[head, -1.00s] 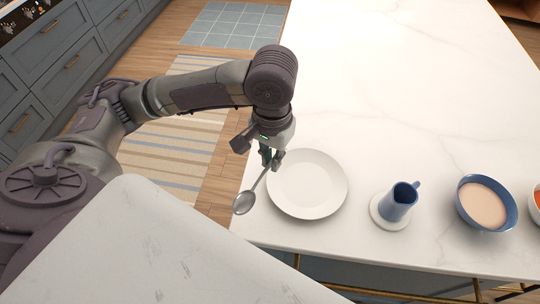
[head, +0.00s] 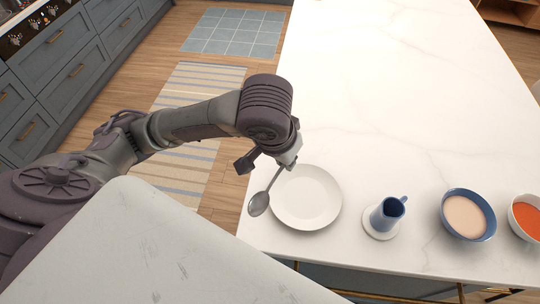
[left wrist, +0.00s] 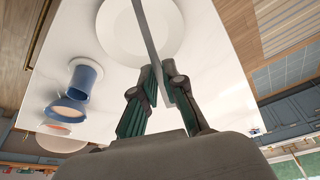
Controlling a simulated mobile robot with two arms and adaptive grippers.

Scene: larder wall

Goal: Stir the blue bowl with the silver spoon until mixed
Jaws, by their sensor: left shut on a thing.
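The silver spoon (head: 259,204) is held tilted, its bowl end low at the left of a white plate (head: 318,208). My left gripper (head: 281,164) is shut on its handle at the plate's upper left edge; its fingertips are mostly hidden in the head view. In the left wrist view both fingers (left wrist: 160,92) close on the spoon handle (left wrist: 146,35), which runs up across the plate. The blue bowl (head: 464,216), holding a smooth beige mixture, stands at the right, well apart from the spoon. My right gripper is not in view.
A dark blue jug (head: 387,214) on a white coaster (head: 380,232) stands between the plate and the blue bowl. A white bowl of orange-red contents (head: 527,218) is at the far right. The marble counter (head: 400,100) behind them is clear.

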